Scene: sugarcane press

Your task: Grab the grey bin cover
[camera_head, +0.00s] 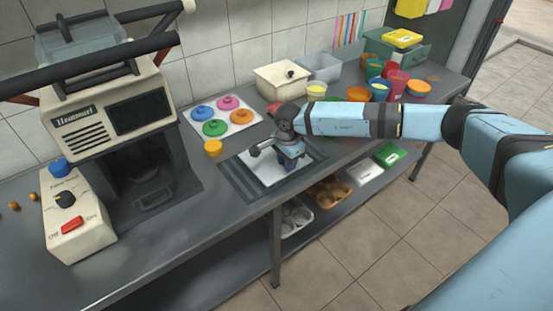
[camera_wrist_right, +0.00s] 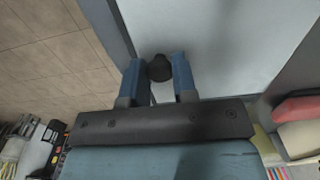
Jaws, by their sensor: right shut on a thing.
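The grey bin cover (camera_head: 264,170) is a flat, light grey panel set in a dark frame in the counter. It also fills much of the right wrist view (camera_wrist_right: 225,45). My right gripper (camera_head: 289,162) is low over the cover and hides part of it. In the right wrist view, the two blue fingers of my right gripper (camera_wrist_right: 158,66) are shut on the cover's dark round knob (camera_wrist_right: 159,72). The cover looks flat in its frame; I cannot tell whether it is lifted at all. My left gripper is not in view.
A sugarcane press (camera_head: 110,110) stands on the left of the counter. A cream box (camera_head: 283,80) and several colourful bowls (camera_head: 379,88) stand further right.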

